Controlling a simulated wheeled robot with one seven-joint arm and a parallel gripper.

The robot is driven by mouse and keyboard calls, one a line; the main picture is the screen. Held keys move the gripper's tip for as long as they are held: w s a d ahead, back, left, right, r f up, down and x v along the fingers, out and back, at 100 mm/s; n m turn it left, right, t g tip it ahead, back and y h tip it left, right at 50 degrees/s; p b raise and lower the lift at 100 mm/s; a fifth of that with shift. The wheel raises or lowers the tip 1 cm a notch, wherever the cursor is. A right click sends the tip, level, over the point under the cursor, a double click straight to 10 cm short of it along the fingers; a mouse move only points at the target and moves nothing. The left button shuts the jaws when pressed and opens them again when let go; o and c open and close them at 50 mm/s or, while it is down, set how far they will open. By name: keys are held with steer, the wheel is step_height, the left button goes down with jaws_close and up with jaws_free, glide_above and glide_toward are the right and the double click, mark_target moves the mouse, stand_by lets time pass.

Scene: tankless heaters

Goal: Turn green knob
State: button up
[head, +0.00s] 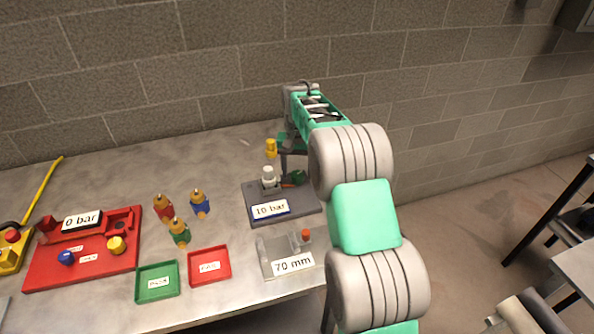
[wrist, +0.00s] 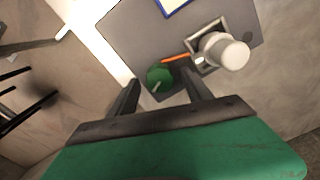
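The green knob (wrist: 160,76) shows in the wrist view on the dark grey plate (head: 249,205) of the 10 bar station. In the head view the knob (head: 297,177) is partly hidden beside my arm. My gripper (wrist: 161,88) is open in the wrist view, with its two dark fingers apart and the knob between and just beyond the tips. I cannot tell if a finger touches it. In the head view my gripper is partly hidden behind the station's fittings and my arm.
A white cylinder (wrist: 224,52) in a metal bracket stands close right of the knob, with an orange strip between. In the head view, a 70 mm fixture (head: 270,262), red tray (head: 209,266), green tray (head: 157,281) and red 0 bar station (head: 85,265) are on the metal table.

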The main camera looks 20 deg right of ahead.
mark_target(297, 174)
step_height(297, 174, up, 7)
steer(key=shift+r+b, duration=0.1)
steer(key=shift+b, duration=0.45)
steer(key=shift+r, duration=0.3)
steer(key=shift+s+a+r, duration=0.1)
steer(key=shift+s+r, duration=0.1)
steer(key=s+a+r+n+t, duration=0.1)
steer(key=s+a+r, duration=0.15)
steer(key=s, duration=0.45)
steer(key=s+a+r+n+t, duration=0.1)
steer(key=s+a+r, duration=0.15)
steer(key=s, duration=0.35)
steer(key=s+f+n, duration=0.1)
steer(key=s+f, duration=0.1)
steer(key=s, duration=0.6)
steer(key=s+a+f+n+t, duration=0.1)
steer(key=s+f, duration=0.2)
steer(key=s, duration=0.5)
steer(key=shift+a+f+n+t, duration=0.25)
steer(key=shift+n+t, duration=0.05)
steer(key=shift+n, duration=0.1)
